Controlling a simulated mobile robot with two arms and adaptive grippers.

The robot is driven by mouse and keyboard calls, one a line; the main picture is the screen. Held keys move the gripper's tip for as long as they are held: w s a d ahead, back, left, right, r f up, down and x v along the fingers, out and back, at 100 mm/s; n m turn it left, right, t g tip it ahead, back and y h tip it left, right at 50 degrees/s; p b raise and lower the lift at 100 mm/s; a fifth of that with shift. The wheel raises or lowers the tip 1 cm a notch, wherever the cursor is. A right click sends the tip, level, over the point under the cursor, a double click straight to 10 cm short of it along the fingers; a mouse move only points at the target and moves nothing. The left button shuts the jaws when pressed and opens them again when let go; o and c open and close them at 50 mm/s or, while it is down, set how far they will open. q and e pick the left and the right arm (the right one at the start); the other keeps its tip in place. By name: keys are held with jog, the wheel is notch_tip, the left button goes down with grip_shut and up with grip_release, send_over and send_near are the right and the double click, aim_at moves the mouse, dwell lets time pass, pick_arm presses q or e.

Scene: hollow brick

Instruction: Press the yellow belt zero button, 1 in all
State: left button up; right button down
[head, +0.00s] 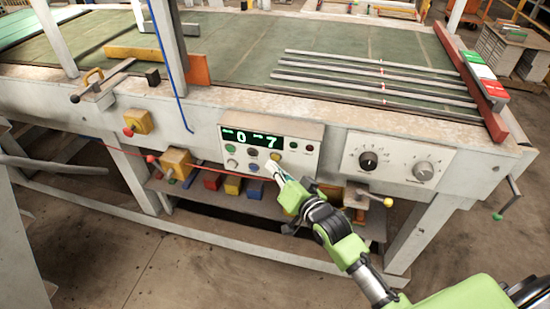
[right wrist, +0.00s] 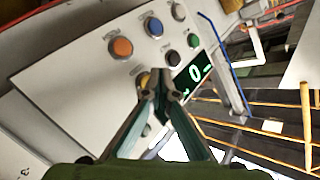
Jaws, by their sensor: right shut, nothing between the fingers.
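The yellow button (head: 276,155) sits on the control panel (head: 311,133), below the right end of the green digit display (head: 250,138). My right gripper (head: 270,165) is shut and empty, its fingertips in front of the panel, close to the yellow button. In the right wrist view the yellow button (right wrist: 142,79) shows just left of the fingertips (right wrist: 160,78), partly covered by the left finger. Whether they touch cannot be told. My left gripper is out of view.
Close by on the panel are an orange button (right wrist: 121,47), a blue button (right wrist: 154,27), a dark red button (right wrist: 174,58) and a green button (right wrist: 193,40). A dial plate (head: 395,163) is to the right. A blue cord (head: 171,75) hangs at the left.

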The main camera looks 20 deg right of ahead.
jog(key=shift+w, duration=0.15)
jog(key=shift+w+d, duration=0.25)
jog(key=shift+w+d, duration=0.2)
jog(key=shift+w, duration=0.1)
dwell(0.8)
jog(key=shift+s, duration=0.1)
jog(key=shift+s+a+p, duration=0.45)
jog(key=shift+s+p, duration=0.15)
jog(key=shift+p, duration=0.1)
jog(key=s+a, duration=0.1)
jog(key=s+a+p, duration=0.1)
jog(key=s+p, duration=0.1)
jog(key=s, duration=0.1)
jog(key=shift+s+a, duration=0.1)
jog(key=shift+a, duration=0.3)
